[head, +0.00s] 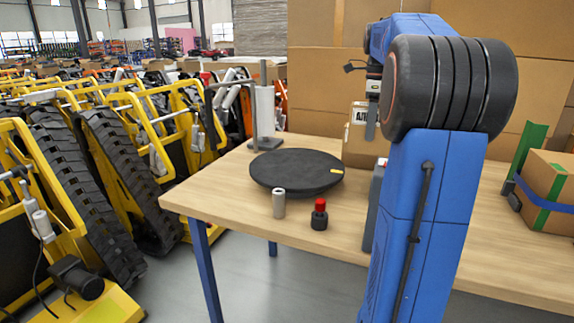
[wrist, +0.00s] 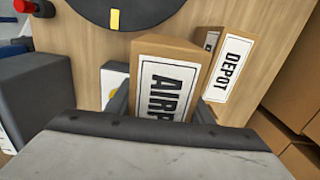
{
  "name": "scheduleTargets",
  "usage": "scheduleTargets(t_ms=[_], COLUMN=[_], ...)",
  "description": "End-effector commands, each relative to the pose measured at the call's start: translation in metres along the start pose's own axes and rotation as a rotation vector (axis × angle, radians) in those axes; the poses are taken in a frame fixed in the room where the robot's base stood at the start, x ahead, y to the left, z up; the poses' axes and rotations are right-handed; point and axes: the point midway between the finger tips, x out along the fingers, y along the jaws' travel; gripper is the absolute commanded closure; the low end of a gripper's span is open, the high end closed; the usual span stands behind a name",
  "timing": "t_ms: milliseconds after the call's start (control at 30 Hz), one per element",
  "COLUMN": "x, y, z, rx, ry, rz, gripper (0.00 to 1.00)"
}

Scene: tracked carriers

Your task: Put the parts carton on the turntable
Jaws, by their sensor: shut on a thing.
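The turntable is a round black disc with a yellow mark, on the table in the head view (head: 290,172). Its edge shows at the top of the wrist view (wrist: 110,12). A brown carton (wrist: 178,48) with a white label starting "AIR" is between the fingers of my gripper (wrist: 162,112), which is shut on it. A carton (head: 358,152) with a similar label shows right of the turntable in the head view, partly hidden by my arm. Whether the held carton touches the table I cannot tell. No label in view reads "parts".
A carton labelled "DEPOT" (wrist: 228,65) stands close right of the held one. A grey cylinder (head: 279,204) and a red-topped black item (head: 319,215) stand before the turntable. A dark grey case (wrist: 40,95) is at left in the wrist view. A stand (head: 264,110) is behind the turntable.

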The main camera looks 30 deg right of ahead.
Motion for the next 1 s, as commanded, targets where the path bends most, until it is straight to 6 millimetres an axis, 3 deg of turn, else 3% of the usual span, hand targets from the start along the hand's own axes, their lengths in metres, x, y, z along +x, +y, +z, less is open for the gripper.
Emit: scheduleTargets(t_ms=[267, 567, 1000], x=[-0.007, -0.018, -0.051], y=[0.005, 0.017, 0.067], z=[0.021, 0.058, 0.161], rx=[-0.069, -0.195, -0.566], ry=[0.0, 0.0, 0.0], rz=[-0.001, -0.001, -0.002], gripper=[0.9, 0.9, 0.9])
